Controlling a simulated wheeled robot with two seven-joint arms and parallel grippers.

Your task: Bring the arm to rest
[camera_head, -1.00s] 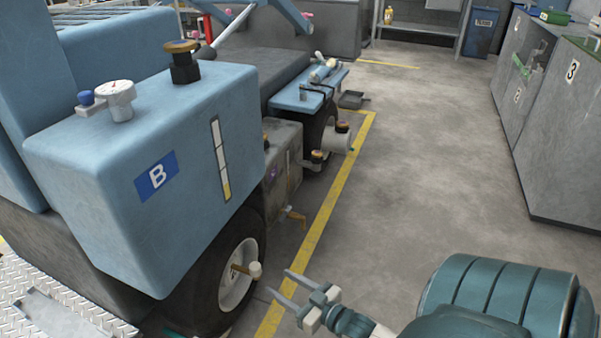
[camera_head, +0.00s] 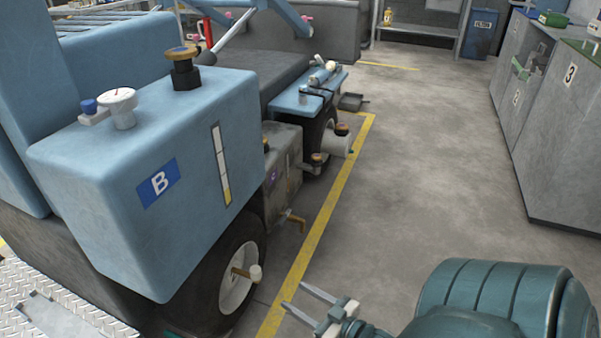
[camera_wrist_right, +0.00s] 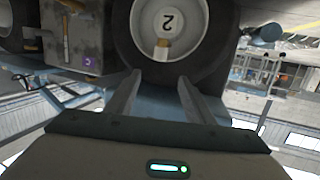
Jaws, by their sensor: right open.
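My right gripper (camera_head: 306,303) is open and empty, low at the bottom middle of the head view, over the floor beside the yellow line. Its two fingers point left toward the wheel (camera_head: 238,282) of the blue machine and stay apart from it. My left gripper is not in view.
A brass tap (camera_head: 295,220) sticks out low. Grey cabinets (camera_head: 560,130) stand at right. The middle floor (camera_head: 420,180) is clear.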

